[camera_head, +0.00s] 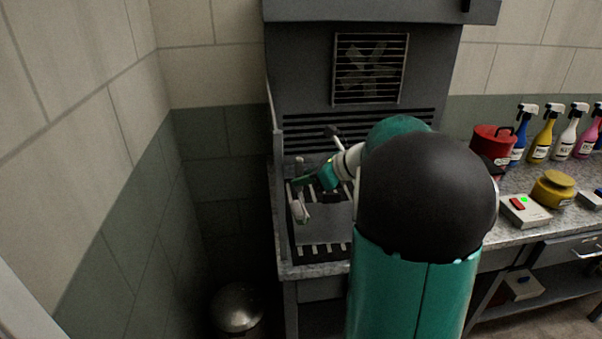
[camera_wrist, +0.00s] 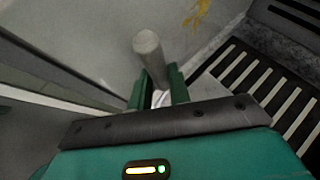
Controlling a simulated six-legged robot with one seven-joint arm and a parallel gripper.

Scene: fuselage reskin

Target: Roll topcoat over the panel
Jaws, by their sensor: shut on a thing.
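My gripper (camera_head: 302,182) is over the left part of the slotted booth bench, with its teal fingers shut on a pale grey roller (camera_head: 300,210). The roller hangs below the fingers, near the left edge of a flat grey panel (camera_head: 325,225). I cannot tell whether it touches the panel. In the wrist view the fingers of my gripper (camera_wrist: 157,92) close around the roller's grey handle (camera_wrist: 148,45), whose rounded end sticks out past them. The roller's working end is hidden in that view. My arm covers the right part of the panel in the head view.
The slotted grate (camera_head: 318,250) lies around the panel, with a grey booth back and a vent fan (camera_head: 369,70) behind. A tiled wall stands close on the left. On the right counter are a red pot (camera_head: 491,140), spray bottles (camera_head: 543,137) and a yellow jar (camera_head: 553,190).

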